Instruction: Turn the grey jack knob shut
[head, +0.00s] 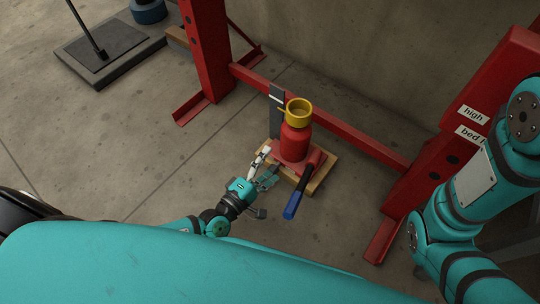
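The red bottle jack (296,141) stands upright with a yellow collar (299,108) at its top. A dark lever with a blue end (292,206) slants from its base toward me. My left gripper (266,183) is low at the jack's near left side, its fingers spread, with nothing visibly held. The upper fingers reach close to the jack's base; I cannot tell whether they touch it. I cannot pick out the grey knob for certain; it may be hidden by the fingers or too small. My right arm is at the right, its gripper out of view.
The jack stands on a wooden board (322,174). A dark grey upright plate (276,108) is behind it. A red frame with a crossbar (348,134) and posts closes off the back and right.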

